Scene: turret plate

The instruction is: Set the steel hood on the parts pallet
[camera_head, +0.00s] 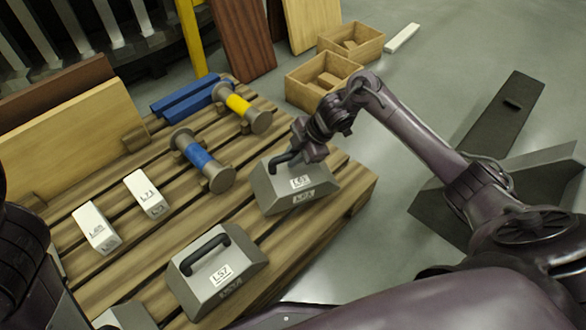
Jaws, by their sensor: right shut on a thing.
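A grey steel hood (272,195) with sloped sides, a black handle and white labels is at the right edge of the wooden parts pallet (352,197). My right gripper (297,153) is shut on its handle from above. I cannot tell whether the hood's base touches the slats or hangs just above them. A second grey hood (240,277), labelled L57, sits at the pallet's near side with its black handle free. Part of my left arm shows at the left edge, but its gripper is out of the picture.
On the pallet are two white blocks (95,228), a blue-banded spool (203,160), a yellow-banded spool (242,107) and blue bars (185,97). Wooden boxes (306,93) stand on the floor behind. A dark grey structure (500,115) lies at right. Boards lean at left.

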